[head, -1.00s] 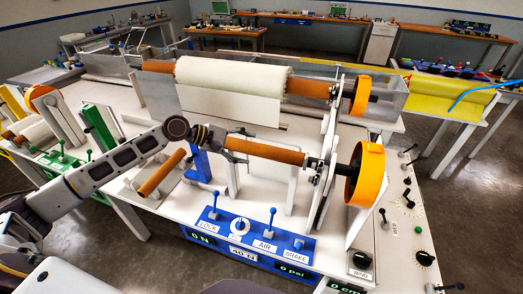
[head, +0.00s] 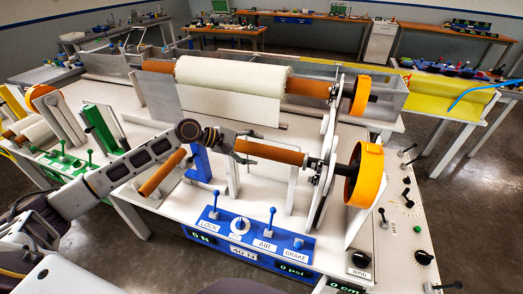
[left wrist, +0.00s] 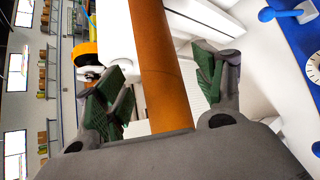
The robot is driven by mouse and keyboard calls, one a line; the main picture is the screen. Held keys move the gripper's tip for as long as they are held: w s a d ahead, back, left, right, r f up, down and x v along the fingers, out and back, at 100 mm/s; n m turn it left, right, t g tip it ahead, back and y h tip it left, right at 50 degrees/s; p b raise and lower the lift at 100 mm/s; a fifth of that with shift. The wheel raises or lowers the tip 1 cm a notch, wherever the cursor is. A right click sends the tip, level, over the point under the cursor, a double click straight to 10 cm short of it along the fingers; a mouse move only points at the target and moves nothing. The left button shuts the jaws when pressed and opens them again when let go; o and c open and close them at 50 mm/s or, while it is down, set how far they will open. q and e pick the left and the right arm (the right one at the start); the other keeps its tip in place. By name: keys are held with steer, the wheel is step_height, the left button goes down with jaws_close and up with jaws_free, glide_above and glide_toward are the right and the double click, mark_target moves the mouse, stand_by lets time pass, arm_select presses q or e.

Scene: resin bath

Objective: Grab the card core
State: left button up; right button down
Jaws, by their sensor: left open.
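A brown card core (head: 270,152) sits level on the lower spindle, running toward the orange wheel on the right. My left gripper (head: 243,147) is at the left end of this core. In the left wrist view the core (left wrist: 160,65) passes between the two green-padded fingers of my left gripper (left wrist: 162,92). The fingers are open, with a gap visible on each side of the core. A second brown card core (head: 161,173) lies tilted on a rest to the left, below my left arm. My right gripper is not in view.
A cream roll (head: 232,76) with a hanging sheet is on the upper spindle behind. An orange wheel (head: 365,174) stands to the right. A blue control panel (head: 248,234) with upright levers is in front. A blue post (head: 200,163) stands close below my left wrist.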

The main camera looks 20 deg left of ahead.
mark_target(254, 149)
arm_select(q)
steer(key=shift+p+x, duration=0.3)
steer(key=shift+x, duration=1.25)
steer(key=shift+w, duration=0.1)
steer(key=shift+c, duration=0.2)
steer(key=c, duration=1.1)
steer(key=shift+r, duration=0.2)
steer(key=shift+c, duration=0.2)
steer(key=shift+r+b, duration=0.4)
steer(key=shift+r, duration=4.45)
